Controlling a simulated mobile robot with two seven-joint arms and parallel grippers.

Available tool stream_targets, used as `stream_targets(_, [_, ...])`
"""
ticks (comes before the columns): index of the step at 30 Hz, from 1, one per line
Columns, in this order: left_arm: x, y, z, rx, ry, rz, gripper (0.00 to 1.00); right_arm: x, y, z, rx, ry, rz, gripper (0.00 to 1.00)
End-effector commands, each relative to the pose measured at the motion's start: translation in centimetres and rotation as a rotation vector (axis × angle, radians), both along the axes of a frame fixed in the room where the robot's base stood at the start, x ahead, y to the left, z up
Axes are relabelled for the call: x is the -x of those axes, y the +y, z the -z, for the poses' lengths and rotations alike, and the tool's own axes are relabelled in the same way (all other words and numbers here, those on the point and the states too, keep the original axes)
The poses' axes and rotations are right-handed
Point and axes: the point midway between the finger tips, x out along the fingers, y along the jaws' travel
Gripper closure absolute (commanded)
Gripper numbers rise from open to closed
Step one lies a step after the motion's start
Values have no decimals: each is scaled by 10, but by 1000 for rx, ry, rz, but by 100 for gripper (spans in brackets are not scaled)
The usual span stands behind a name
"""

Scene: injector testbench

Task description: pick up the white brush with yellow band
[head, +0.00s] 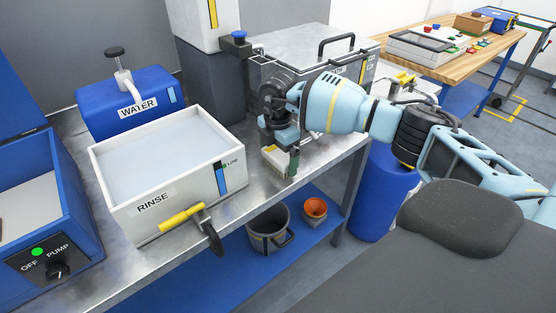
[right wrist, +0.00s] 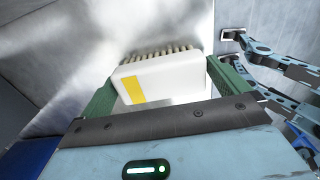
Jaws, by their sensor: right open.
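The white brush with the yellow band (right wrist: 165,78) shows in the right wrist view, with its bristles pointing away from my wrist. In the head view the brush (head: 273,157) is low over or on the metal bench, partly hidden by my gripper. My right gripper (head: 283,158) is open, with a green finger on each side of the brush. In the right wrist view the brush lies between the fingers of the gripper (right wrist: 164,84); I cannot tell whether either finger touches it. My left gripper is not in view.
The white RINSE tank (head: 115,203), with a yellow-handled valve (head: 181,218), stands left of my right gripper. A blue WATER container (head: 125,98) is behind it. A blue pump box (head: 48,235) is far left. A metal case (head: 310,48) stands behind the gripper.

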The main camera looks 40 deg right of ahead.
Motion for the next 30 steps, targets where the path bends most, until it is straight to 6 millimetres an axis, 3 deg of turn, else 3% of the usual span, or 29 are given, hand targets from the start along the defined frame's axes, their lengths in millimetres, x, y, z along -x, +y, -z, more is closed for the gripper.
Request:
stream_targets(3, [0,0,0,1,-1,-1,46,0,0,0,0,-1,0,0])
stream_targets(11, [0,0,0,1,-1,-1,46,0,0,-1,0,-1,0,33])
stream_targets(23, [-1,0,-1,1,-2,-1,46,-1,0,-8,-1,-4,0,33])
stream_targets(30, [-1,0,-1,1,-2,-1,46,-1,0,-40,-1,-6,-1,33])
